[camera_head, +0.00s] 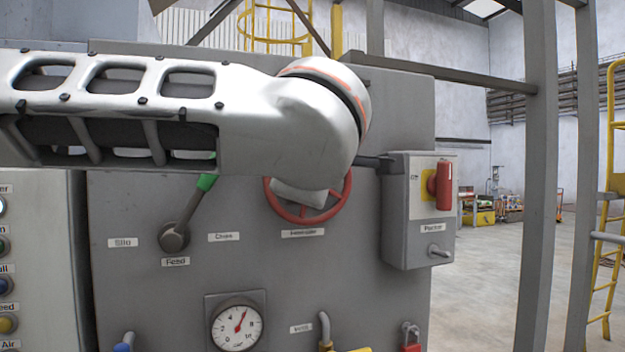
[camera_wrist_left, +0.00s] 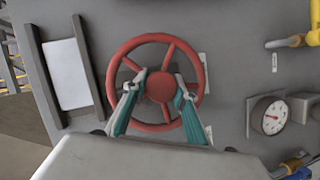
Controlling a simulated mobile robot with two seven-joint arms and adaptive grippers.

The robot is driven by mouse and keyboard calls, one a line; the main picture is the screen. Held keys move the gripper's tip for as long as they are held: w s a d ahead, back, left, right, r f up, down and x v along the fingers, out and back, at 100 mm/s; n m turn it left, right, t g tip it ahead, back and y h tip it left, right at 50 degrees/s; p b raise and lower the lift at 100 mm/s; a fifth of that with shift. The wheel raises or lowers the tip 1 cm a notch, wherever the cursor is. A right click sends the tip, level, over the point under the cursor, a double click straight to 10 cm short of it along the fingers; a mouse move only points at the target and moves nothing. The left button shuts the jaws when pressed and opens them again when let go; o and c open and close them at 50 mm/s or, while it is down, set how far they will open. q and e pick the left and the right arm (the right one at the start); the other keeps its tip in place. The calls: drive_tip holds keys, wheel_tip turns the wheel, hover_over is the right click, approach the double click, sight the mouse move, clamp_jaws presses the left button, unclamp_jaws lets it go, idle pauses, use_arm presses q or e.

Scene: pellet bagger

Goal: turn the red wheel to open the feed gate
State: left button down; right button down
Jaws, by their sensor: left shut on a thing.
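The red wheel (camera_head: 347,198) is mounted on the grey panel (camera_head: 130,270); my left arm and hand cover its upper and middle parts in the head view. The left wrist view shows the whole wheel, with its rim, spokes and round red hub (camera_wrist_left: 160,87). My left gripper (camera_wrist_left: 160,79) is at the wheel's centre, with one teal-and-grey finger on each side of the hub. It is shut on the wheel there. In the head view its fingertips are hidden. My right gripper is in neither view.
A green-tipped lever (camera_head: 190,215) stands left of the wheel, close under my arm. A grey box with a red rotary switch (camera_head: 440,185) juts out at right. A pressure gauge (camera_head: 237,327) sits below. A grey post (camera_head: 537,180) stands farther right.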

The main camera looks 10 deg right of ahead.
use_arm(q)
drive_tip(key=shift+f, duration=0.1)
idle(0.3)
drive_tip(key=c, duration=1.6)
unclamp_jaws()
drive_tip(key=v, duration=1.2)
